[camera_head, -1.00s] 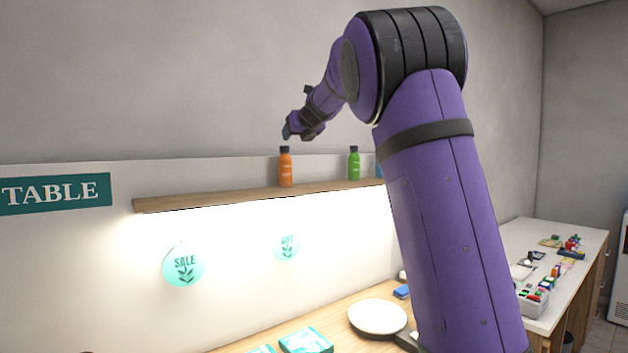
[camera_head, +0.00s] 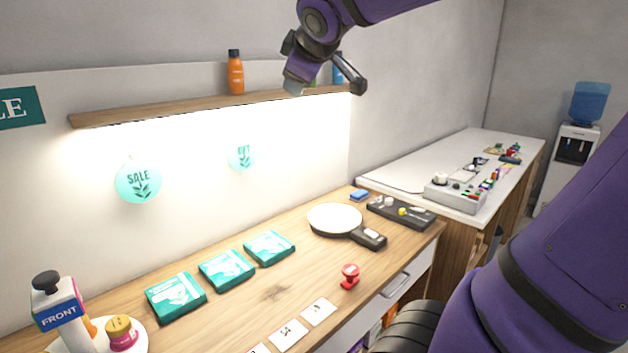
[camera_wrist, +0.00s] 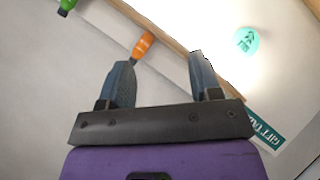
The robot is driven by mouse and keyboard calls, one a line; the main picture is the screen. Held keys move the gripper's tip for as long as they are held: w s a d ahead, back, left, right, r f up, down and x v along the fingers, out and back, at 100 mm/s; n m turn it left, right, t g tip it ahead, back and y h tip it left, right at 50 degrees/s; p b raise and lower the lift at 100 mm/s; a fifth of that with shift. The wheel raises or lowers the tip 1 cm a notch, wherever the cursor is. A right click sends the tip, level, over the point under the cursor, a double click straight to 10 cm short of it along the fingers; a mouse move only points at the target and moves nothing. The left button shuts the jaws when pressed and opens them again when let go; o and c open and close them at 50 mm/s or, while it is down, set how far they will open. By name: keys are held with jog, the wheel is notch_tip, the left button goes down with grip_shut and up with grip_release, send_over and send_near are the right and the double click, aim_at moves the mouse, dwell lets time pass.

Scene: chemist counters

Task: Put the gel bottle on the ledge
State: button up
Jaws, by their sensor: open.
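The wooden ledge (camera_head: 170,104) runs along the wall above the counter, with a light under it. An orange bottle (camera_head: 235,72) with a dark cap stands upright on it. A blue bottle (camera_head: 338,72) stands towards its right end, and a green one is mostly hidden behind my gripper. I cannot tell which is the gel bottle. My gripper (camera_head: 293,86) is in front of the ledge, right of the orange bottle. In the wrist view my gripper (camera_wrist: 162,72) is open and empty; the orange bottle (camera_wrist: 144,45) shows beyond the fingers, and the green bottle (camera_wrist: 66,5) at top left.
The wooden counter (camera_head: 275,290) below holds several teal packets (camera_head: 227,269), a white round plate with a black handle (camera_head: 335,219), a red stamp-like item (camera_head: 349,276) and a dark tray (camera_head: 400,211). A white counter (camera_head: 400,177) with a grey box extends right.

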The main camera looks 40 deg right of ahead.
jog(key=s+a+f+m+g+y, duration=0.2)
jog(key=s+a+f, duration=0.4)
jog(key=s, duration=0.3)
jog(key=s+a+f+m+g+y, duration=0.2)
jog(key=s+a+f+m+g, duration=0.1)
jog(key=s+a+f, duration=0.4)
jog(key=shift+s+a+f+m+y, duration=0.25)
jog(key=shift+s+f+m, duration=0.35)
jog(key=shift+s, duration=0.55)
